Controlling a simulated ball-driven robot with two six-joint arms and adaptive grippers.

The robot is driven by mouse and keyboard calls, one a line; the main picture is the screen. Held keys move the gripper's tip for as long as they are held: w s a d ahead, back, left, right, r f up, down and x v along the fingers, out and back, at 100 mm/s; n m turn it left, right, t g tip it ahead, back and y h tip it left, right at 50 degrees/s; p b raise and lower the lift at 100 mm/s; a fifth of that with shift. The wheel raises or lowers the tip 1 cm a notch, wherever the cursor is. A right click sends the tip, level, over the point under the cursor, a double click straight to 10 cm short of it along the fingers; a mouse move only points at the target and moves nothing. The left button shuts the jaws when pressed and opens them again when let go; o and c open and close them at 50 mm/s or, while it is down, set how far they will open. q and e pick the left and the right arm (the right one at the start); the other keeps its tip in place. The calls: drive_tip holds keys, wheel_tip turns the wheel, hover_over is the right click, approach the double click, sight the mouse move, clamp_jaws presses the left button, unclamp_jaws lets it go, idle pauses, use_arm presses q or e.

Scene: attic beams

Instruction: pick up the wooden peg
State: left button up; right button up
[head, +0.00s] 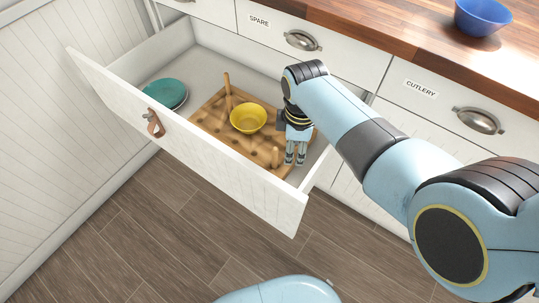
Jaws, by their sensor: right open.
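A wooden peg (228,91) stands upright in the pegboard (207,116) inside the open drawer, left of the yellow bowl. A second, shorter-looking wooden peg (275,157) stands near the drawer's front right, just left of my right gripper. My right gripper (295,161) is open and points down into the right side of the drawer. Its fingers appear apart from the near peg, with nothing seen between them. My left gripper is not in view.
A yellow bowl (248,117) sits on the pegboard between the pegs. Teal plates (165,93) lie at the drawer's left. The drawer's front panel (190,146) and side walls surround them. A blue bowl (482,16) stands on the wooden counter (400,40).

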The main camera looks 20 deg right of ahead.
sight(275, 155)
drive_tip(key=w+a+n, duration=0.1)
drive_tip(key=w+a+r+n, duration=0.1)
drive_tip(key=w+a, duration=0.1)
drive_tip(key=shift+w+a+r+n, duration=0.1)
drive_tip(key=shift+w+r+n, duration=0.2)
drive_tip(key=shift+w+n, duration=0.1)
drive_tip(key=shift+a+f, duration=0.1)
drive_tip(key=shift+f, duration=0.1)
wheel_tip(275, 155, down, 5)
drive_tip(key=b, duration=0.6)
drive_tip(key=shift+f, duration=0.15)
drive_tip(key=f+b, duration=0.1)
drive_tip(key=b, duration=0.1)
drive_tip(key=f+b, duration=0.4)
drive_tip(key=shift+w+f, duration=0.1)
drive_tip(key=shift+w, duration=0.25)
drive_tip(key=shift+r, duration=0.2)
drive_tip(key=shift+c, duration=0.4)
clamp_jaws()
